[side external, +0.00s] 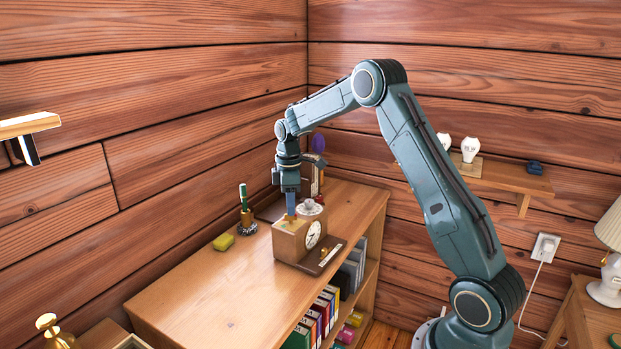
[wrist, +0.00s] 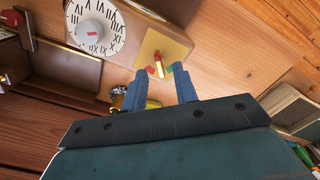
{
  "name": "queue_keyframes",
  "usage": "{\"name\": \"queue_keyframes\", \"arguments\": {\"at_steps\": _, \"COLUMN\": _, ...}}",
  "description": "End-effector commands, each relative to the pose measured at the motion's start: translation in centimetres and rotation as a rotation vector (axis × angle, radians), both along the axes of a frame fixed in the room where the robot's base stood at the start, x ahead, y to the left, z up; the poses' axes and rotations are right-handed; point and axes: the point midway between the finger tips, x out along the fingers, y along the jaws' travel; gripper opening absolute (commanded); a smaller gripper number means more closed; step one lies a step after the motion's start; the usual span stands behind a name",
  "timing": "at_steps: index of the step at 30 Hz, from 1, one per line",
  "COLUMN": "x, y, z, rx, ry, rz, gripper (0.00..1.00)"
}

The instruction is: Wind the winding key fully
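A wooden clock box (side external: 287,246) stands on the shelf top, with a white clock face (side external: 314,234) on its front. Contact cannot be seen.
The left shelf top (side external: 205,295) is mostly clear. Wooden walls rise behind.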

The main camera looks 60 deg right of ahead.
Motion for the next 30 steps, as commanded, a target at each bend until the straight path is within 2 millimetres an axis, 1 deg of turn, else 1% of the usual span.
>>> {"name": "queue_keyframes", "arguments": {"at_steps": 1, "x": 0.0, "y": 0.0, "z": -0.6, "rx": 0.0, "ry": 0.001, "rz": 0.0, "gripper": 0.29}}
{"name": "queue_keyframes", "arguments": {"at_steps": 3, "x": 0.0, "y": 0.0, "z": -1.3, "rx": 0.001, "ry": 0.001, "rz": 0.0, "gripper": 0.29}}
{"name": "queue_keyframes", "arguments": {"at_steps": 7, "x": 0.0, "y": 0.0, "z": -2.2, "rx": 0.0, "ry": 0.001, "rz": 0.0, "gripper": 0.29}}
{"name": "queue_keyframes", "arguments": {"at_steps": 18, "x": 0.0, "y": 0.0, "z": -2.5, "rx": 0.0, "ry": -0.001, "rz": 0.0, "gripper": 0.29}}
{"name": "queue_keyframes", "arguments": {"at_steps": 19, "x": 0.0, "y": 0.0, "z": -2.5, "rx": -0.001, "ry": -0.001, "rz": 0.0, "gripper": 0.25}}
{"name": "queue_keyframes", "arguments": {"at_steps": 21, "x": 0.0, "y": 0.0, "z": -2.5, "rx": -0.001, "ry": -0.001, "rz": 0.0, "gripper": 0.11}}
{"name": "queue_keyframes", "arguments": {"at_steps": 23, "x": 0.0, "y": 0.0, "z": -2.5, "rx": -0.001, "ry": -0.001, "rz": 0.0, "gripper": 0.0}}
{"name": "queue_keyframes", "arguments": {"at_steps": 30, "x": 0.0, "y": 0.0, "z": -2.5, "rx": -0.001, "ry": -0.001, "rz": -0.002, "gripper": 0.0}}
